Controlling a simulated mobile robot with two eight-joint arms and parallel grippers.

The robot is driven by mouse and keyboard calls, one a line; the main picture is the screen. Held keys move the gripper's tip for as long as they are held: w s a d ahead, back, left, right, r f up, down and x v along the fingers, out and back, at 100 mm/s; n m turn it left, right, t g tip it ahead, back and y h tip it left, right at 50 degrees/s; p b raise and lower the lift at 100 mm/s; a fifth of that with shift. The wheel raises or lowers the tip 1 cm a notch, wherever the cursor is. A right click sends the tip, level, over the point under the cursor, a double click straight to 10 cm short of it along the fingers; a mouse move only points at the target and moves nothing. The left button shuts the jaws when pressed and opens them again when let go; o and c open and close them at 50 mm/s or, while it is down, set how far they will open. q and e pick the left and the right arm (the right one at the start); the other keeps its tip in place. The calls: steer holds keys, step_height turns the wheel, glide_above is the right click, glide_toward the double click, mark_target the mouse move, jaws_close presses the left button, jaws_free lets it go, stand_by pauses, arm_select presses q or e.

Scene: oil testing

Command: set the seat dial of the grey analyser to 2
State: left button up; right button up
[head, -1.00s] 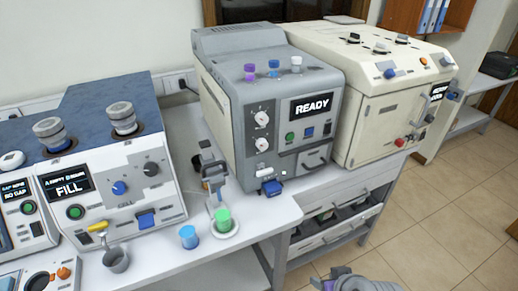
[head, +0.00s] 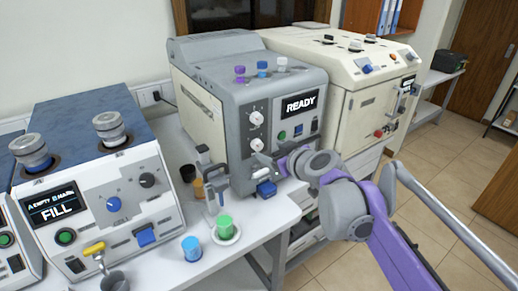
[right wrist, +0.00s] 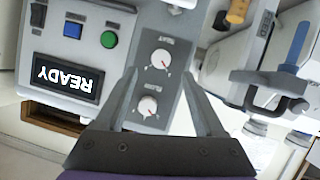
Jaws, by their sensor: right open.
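The grey analyser (head: 240,85) stands on the bench, its screen reading READY. Its front has two white dials, an upper dial (head: 256,118) and a lower dial (head: 258,145). In the right wrist view the panel is upside down, and the dials appear as one nearer my gripper (right wrist: 148,107) and one farther (right wrist: 160,60). Their labels are too small to read surely. My right gripper (right wrist: 158,75) is open and empty, its fingers spread either side of the dial column in the picture; contact cannot be told. In the head view its wrist is in front of the analyser's lower front. My left gripper is out of view.
A blue cup (head: 191,248) and a green cup (head: 225,227) stand on the bench, left of the analyser. A small stand (head: 208,185) is close to its front left. A cream machine (head: 375,105) is to the right; a FILL machine (head: 100,185) is left.

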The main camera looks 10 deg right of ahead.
mark_target(259, 147)
steer(key=x, duration=0.7)
steer(key=shift+a, duration=0.1)
jaws_close()
